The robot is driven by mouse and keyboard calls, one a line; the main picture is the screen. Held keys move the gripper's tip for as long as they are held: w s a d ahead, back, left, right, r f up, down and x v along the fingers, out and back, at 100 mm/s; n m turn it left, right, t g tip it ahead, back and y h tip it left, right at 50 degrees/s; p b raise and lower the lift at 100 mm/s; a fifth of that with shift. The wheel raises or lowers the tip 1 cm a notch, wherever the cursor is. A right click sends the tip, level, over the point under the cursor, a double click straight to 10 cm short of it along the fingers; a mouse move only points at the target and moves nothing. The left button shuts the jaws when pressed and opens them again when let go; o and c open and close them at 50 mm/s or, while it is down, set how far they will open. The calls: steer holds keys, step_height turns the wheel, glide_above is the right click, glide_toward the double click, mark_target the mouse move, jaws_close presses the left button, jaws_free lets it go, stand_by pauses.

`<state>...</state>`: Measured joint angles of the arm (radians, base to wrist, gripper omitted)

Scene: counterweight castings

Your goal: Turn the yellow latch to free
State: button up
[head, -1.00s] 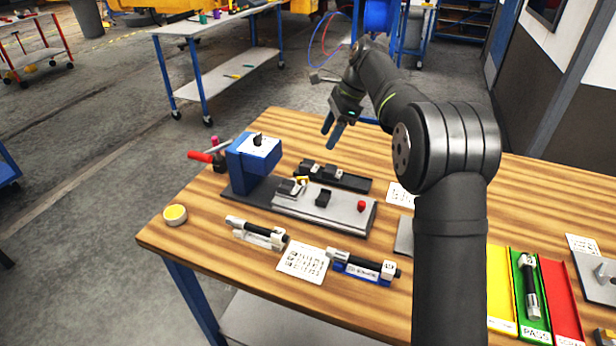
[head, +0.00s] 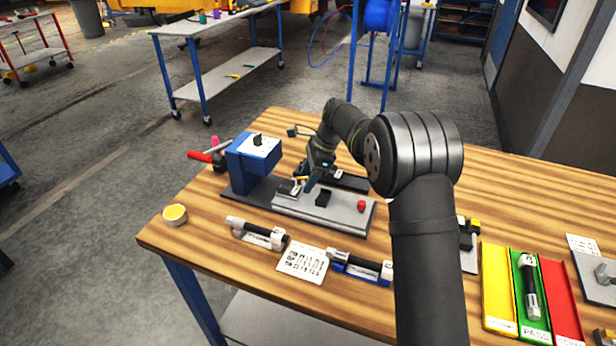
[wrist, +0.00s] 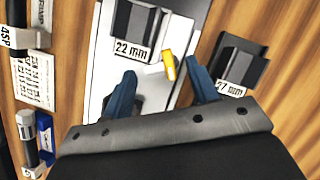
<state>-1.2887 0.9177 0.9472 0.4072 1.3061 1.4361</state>
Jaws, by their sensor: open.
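The yellow latch (wrist: 169,66) lies on the light grey plate (wrist: 183,40) of the fixture in the wrist view, beside a dark block labelled 22 mm (wrist: 139,26). The latch also shows small in the head view (head: 301,178). My gripper (wrist: 160,88) is open, with one blue finger on either side of the latch in the picture and a gap to it on both sides. I cannot tell how high the fingertips are above the plate. In the head view my gripper (head: 313,180) is low over the fixture, just right of the latch.
A blue housing (head: 252,165) with a red-handled lever (head: 201,156) stands at the fixture's left end. A red knob (head: 361,206) is at its right end. A dark block labelled 27 mm (wrist: 240,62) lies close to the right finger. Gauges in holders (head: 257,233) lie in front.

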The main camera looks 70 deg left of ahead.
steer(key=shift+c, duration=0.2)
steer(key=c, duration=0.9)
steer(key=shift+c, duration=0.2)
steer(key=shift+w+n, duration=0.1)
steer(key=shift+n, duration=0.2)
steer(key=n, duration=0.1)
steer(key=n+h, duration=0.1)
steer(key=n, duration=0.1)
steer(key=n+h, duration=0.1)
steer(key=n, duration=0.1)
steer(key=shift+w+a, duration=0.25)
steer(key=shift+a, duration=0.15)
steer(key=n, duration=0.2)
steer(key=n+h, duration=0.1)
steer(key=n, duration=0.1)
steer(key=n+t+h, duration=0.1)
steer(key=n, duration=0.1)
steer(key=shift+w+a, duration=0.15)
steer(key=shift+a, duration=0.25)
steer(key=o, duration=1)
